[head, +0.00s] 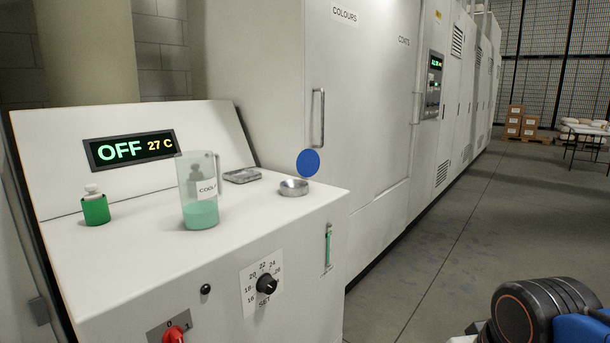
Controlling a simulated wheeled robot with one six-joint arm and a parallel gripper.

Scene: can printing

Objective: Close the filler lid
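The filler neck (294,187) is a low, round metal ring on the white cabinet top, near its right end. The blue filler lid (308,162) is a round disc standing up at the back right of the neck, so the neck is uncovered. The lid looks open and its hinge is too small to make out. Part of my arm shows at the lower right, well apart from the lid. My gripper is not in view.
A clear jug (199,200) with pale green liquid stands left of the neck. A small metal tray (243,176) lies behind it. A display (129,149) reads OFF, 27 C.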

